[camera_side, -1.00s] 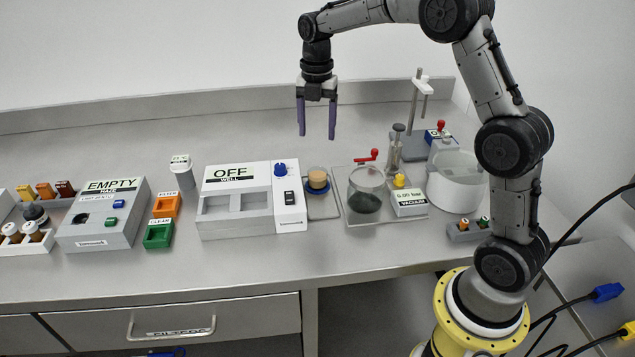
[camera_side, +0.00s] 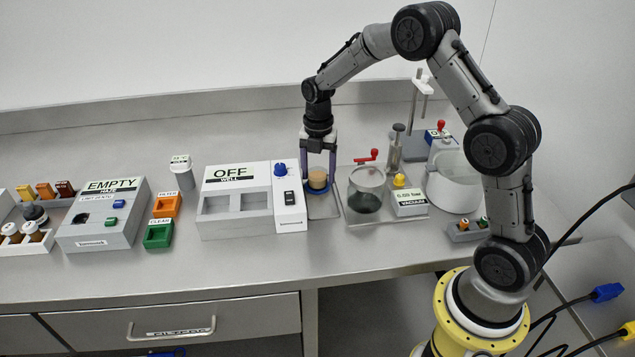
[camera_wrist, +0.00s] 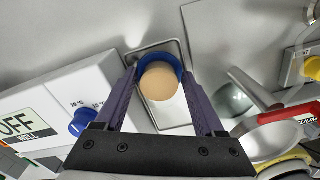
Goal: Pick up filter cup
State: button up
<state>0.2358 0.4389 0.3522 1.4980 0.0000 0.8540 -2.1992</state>
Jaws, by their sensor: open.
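The filter cup (camera_side: 317,179) is a small round cup with a tan top and a blue rim. It stands on a small grey metal tray (camera_side: 322,212) between the white OFF WELL box and the glass vessel. In the wrist view the cup (camera_wrist: 159,82) lies beyond and between my fingers, with its blue rim showing along the far side. My gripper (camera_side: 318,177) points down over the cup, its two purple fingers one on each side. In the wrist view my gripper (camera_wrist: 165,75) is open; whether a finger touches the cup I cannot tell.
The OFF WELL box (camera_side: 250,200) with its blue knob stands close on the left. A glass vessel (camera_side: 366,190) with a red-handled valve and a VACUUM gauge box (camera_side: 409,202) stand close on the right. The bench behind the tray is clear.

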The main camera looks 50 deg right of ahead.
jog(key=shift+f, duration=0.35)
jog(key=shift+c, duration=0.3)
jog(key=c, duration=1)
jog(key=shift+o, duration=0.2)
jog(key=shift+r, duration=0.1)
